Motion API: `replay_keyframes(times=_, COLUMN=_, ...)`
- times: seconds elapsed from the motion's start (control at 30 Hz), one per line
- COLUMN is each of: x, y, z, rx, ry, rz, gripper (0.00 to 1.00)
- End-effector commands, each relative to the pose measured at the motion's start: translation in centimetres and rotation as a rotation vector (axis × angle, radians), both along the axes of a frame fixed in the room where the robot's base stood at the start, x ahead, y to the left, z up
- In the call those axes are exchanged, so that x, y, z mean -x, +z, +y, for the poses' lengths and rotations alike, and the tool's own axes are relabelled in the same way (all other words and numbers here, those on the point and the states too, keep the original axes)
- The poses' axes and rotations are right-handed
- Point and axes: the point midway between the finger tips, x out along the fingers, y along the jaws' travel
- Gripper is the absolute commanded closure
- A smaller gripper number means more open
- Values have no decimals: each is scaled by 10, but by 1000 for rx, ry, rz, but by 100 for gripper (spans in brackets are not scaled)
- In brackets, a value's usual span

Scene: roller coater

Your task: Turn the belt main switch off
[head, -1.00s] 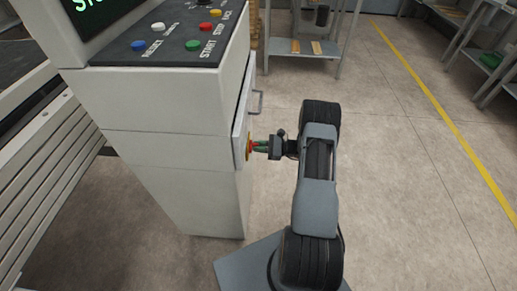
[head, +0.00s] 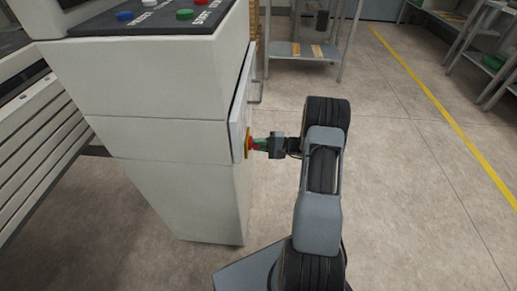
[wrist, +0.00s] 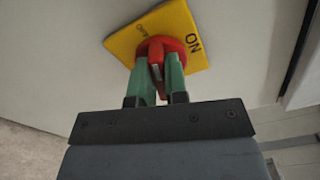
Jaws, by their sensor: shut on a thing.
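The belt main switch is a red rotary knob (wrist: 160,48) on a yellow square plate (wrist: 120,42), mounted on the side face of the white cabinet (head: 190,185). The plate carries the word ON at its right corner and another, hard-to-read label at its upper left. My gripper (wrist: 158,75) has its green fingers on both sides of the knob's raised red handle and is shut on it. In the head view my gripper (head: 259,144) reaches the switch from the right. The fingers hide part of the knob.
Colored buttons (head: 184,14) sit on the panel on top. Metal shelves (head: 305,50) stand behind. The floor to the right is open.

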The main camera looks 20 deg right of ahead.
Motion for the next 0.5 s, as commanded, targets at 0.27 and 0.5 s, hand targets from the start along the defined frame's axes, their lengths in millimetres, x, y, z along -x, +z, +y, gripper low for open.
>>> replay_keyframes(times=0.27, x=0, y=-4, z=0, rx=96, ry=-1, rz=-170, gripper=100)
replay_keyframes(times=0.5, x=0, y=-3, z=0, rx=146, ry=-1, rz=-258, gripper=100)
